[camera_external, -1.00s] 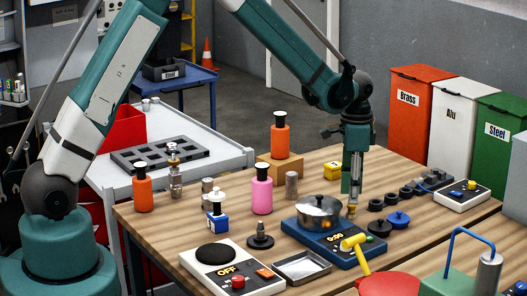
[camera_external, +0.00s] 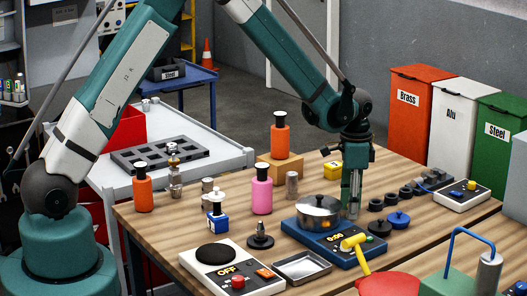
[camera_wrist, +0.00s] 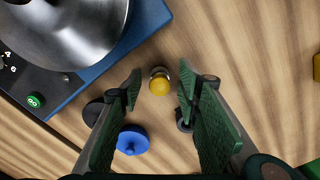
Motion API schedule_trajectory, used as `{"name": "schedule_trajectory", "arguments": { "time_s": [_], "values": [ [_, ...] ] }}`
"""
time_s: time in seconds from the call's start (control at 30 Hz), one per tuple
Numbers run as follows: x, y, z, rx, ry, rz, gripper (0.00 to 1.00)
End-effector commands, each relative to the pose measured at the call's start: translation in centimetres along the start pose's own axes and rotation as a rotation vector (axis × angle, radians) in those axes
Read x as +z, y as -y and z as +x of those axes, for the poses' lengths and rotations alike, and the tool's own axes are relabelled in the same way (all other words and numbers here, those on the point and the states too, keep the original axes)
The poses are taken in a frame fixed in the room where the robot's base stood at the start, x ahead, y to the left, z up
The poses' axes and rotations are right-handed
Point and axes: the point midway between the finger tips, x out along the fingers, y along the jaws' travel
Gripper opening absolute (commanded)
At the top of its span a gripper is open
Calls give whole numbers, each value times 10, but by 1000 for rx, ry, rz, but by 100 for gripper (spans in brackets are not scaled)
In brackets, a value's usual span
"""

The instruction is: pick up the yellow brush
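A small yellow round-topped thing with a metallic collar (camera_wrist: 159,84), possibly the yellow brush seen from above, stands on the wooden table. In the wrist view it is between and slightly beyond the tips of my gripper (camera_wrist: 160,93). The fingers are open, with a gap on both sides of it. In the external view my gripper (camera_external: 350,213) points straight down, low over the table just right of the metal pot, and the small thing is mostly hidden.
The blue scale (camera_external: 330,249) with a metal pot (camera_external: 318,208) stands close left of my gripper. A blue knobbed lid (camera_external: 399,219) and a black disc (camera_external: 379,228) are close on the right.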

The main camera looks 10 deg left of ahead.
Motion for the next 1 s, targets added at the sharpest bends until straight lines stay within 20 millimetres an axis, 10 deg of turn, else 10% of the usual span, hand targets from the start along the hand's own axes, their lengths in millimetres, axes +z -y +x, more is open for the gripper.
{"name": "schedule_trajectory", "arguments": {
  "time_s": [0.2,0.43,1.0],
  "values": [
    [0,0,0,0,0,0,34],
    [0,0,0,0,0,0,5],
    [0,0,-12,0,0,0,5]
  ]
}}
